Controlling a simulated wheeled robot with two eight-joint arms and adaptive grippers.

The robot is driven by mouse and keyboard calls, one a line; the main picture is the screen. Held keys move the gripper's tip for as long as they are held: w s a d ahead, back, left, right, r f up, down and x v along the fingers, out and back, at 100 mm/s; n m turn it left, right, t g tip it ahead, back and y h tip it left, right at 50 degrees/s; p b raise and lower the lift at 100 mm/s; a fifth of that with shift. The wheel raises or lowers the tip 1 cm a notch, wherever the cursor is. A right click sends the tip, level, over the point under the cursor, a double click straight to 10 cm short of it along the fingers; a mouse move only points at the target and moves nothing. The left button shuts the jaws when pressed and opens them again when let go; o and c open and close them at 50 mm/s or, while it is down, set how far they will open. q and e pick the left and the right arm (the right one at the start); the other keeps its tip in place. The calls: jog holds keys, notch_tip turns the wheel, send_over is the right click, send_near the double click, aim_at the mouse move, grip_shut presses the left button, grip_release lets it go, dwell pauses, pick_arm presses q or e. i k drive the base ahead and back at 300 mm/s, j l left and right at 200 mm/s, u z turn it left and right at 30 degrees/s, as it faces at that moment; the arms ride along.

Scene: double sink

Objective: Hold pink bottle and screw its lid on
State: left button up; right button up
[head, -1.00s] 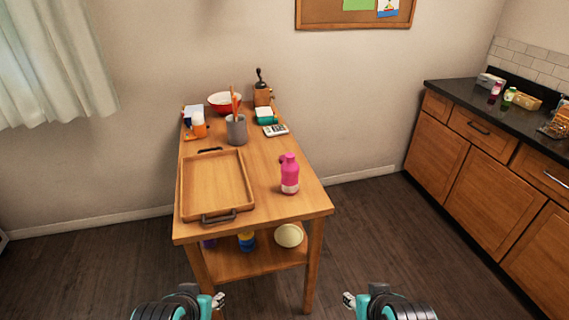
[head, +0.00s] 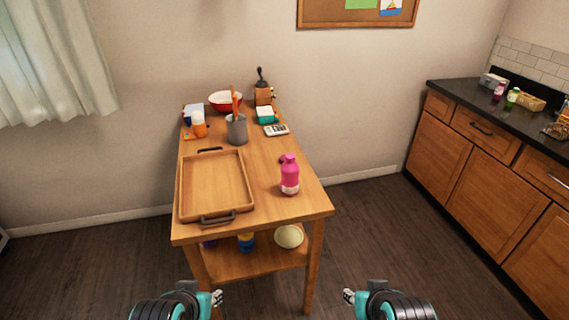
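The pink bottle (head: 290,178) stands upright on the front right part of the wooden table, with a pale band near its base. A small dark pink piece (head: 282,160) shows just behind its top left. I cannot tell whether this is the lid. My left gripper (head: 217,298) and my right gripper (head: 348,296) are at the bottom of the head view, apart from each other. Both are in front of the table, well short of the bottle, and hold nothing that I can see. Their fingers are too small to tell open from shut.
The wooden table (head: 262,172) bears a wooden tray (head: 185,197) left of the bottle. A grey utensil cup (head: 237,130), a calculator (head: 276,130), a red bowl (head: 226,107) and a grinder (head: 263,95) stand farther back. A counter (head: 470,112) runs along the right.

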aim_at(289, 170)
jog(key=i+l+u, duration=0.45)
jog(key=i+l, duration=0.7)
jog(key=i, duration=0.1)
